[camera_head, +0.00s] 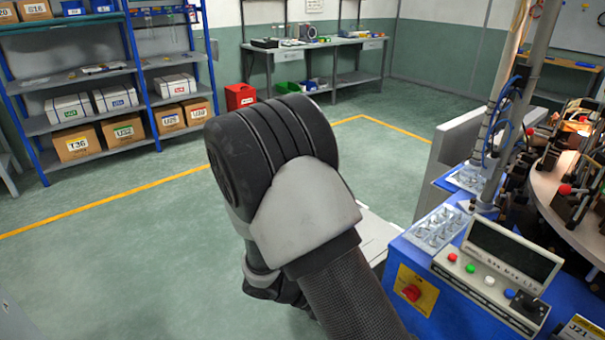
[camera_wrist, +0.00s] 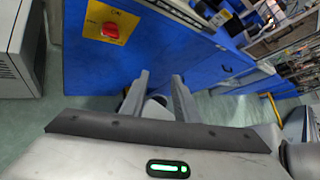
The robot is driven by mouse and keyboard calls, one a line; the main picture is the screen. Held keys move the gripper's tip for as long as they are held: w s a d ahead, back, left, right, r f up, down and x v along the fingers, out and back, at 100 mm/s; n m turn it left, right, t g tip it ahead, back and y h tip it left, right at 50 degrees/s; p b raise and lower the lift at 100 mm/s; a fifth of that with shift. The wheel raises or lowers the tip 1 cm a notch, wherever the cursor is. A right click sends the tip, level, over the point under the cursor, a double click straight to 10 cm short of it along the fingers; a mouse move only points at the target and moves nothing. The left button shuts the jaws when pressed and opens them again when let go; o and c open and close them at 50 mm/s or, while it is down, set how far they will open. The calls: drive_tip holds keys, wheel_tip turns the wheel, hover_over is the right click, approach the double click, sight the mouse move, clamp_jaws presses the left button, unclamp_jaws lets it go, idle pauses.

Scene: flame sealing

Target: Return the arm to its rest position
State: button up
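My arm fills the middle of the head view, with its black and white joint bent up in front of the floor. My gripper is hidden behind the arm there. In the wrist view, the two fingers of my gripper (camera_wrist: 160,77) stand apart with a gap between them. No held object shows between the fingertips. Beyond them is the side of the blue machine cabinet (camera_wrist: 215,67), with a red knob on a yellow plate (camera_wrist: 110,31). A pale and dark shape low between the fingers is too small to tell.
The blue machine with its control box (camera_head: 492,277) and red-knob plate (camera_head: 412,291) stands close to the right of my arm. A round worktable (camera_head: 560,195) is beyond it. Shelves with boxes (camera_head: 85,143) and a workbench (camera_head: 355,78) stand at the back. Floor at left is clear.

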drive_tip(key=s+r+m+t+y+p, duration=0.2)
drive_tip(key=r+m, duration=0.6)
drive_tip(key=r, duration=0.5)
drive_tip(key=s+r+m+t+y+p, duration=0.1)
drive_tip(key=s+r+m+y+p, duration=0.3)
drive_tip(key=r, duration=1)
drive_tip(key=s+r+m+t+y+p, duration=0.2)
drive_tip(key=r+m+y+p, duration=0.4)
drive_tip(key=r+m+p, duration=0.3)
wheel_tip(320, 180, up, 5)
drive_tip(key=s+m, duration=0.1)
drive_tip(key=m, duration=0.2)
drive_tip(key=shift+s+a+m+t+p, duration=0.3)
drive_tip(key=shift+s+m, duration=0.05)
drive_tip(key=shift+m, duration=0.05)
drive_tip(key=shift+d, duration=0.1)
